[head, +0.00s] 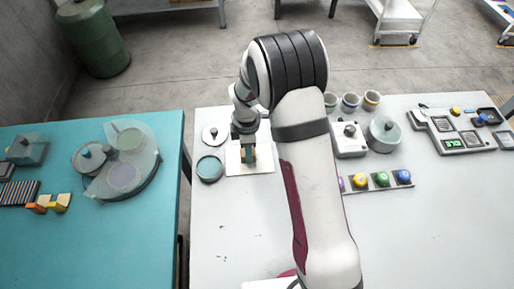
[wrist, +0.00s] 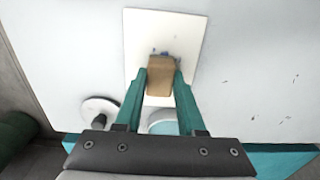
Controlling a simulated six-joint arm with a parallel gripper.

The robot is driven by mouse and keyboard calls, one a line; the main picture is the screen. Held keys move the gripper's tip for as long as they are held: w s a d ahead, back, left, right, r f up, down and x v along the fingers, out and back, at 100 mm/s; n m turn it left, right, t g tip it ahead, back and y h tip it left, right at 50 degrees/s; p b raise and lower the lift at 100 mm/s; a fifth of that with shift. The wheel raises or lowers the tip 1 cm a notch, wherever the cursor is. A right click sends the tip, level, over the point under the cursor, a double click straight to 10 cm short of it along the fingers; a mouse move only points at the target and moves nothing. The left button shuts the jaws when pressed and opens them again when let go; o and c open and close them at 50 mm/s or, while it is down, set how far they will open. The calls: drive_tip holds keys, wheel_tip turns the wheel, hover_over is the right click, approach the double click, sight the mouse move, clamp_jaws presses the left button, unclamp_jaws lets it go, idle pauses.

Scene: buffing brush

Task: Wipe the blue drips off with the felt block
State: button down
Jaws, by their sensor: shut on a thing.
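My gripper (wrist: 161,78) is shut on a tan-brown felt block (wrist: 160,70), held between its two teal fingers. In the head view my gripper (head: 248,156) is over a white board (head: 264,164) on the light table. The board also shows in the wrist view (wrist: 145,28). Small blue drips (wrist: 164,52) show on the board right at the block's far edge. The block may hide more of them. I cannot tell whether the block touches the board.
A white disc with a dark knob (head: 214,134) and a round dish (head: 210,168) lie left of the board. A control box (head: 348,139), cups (head: 350,101) and a row of coloured buttons (head: 382,180) are on the right. The near table is mostly clear.

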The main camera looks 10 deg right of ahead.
drive_tip(key=shift+a, duration=1.6)
drive_tip(key=shift+d, duration=3.95)
wheel_tip(320, 180, up, 8)
drive_tip(key=shift+r, duration=0.15)
drive_tip(key=shift+a, duration=0.1)
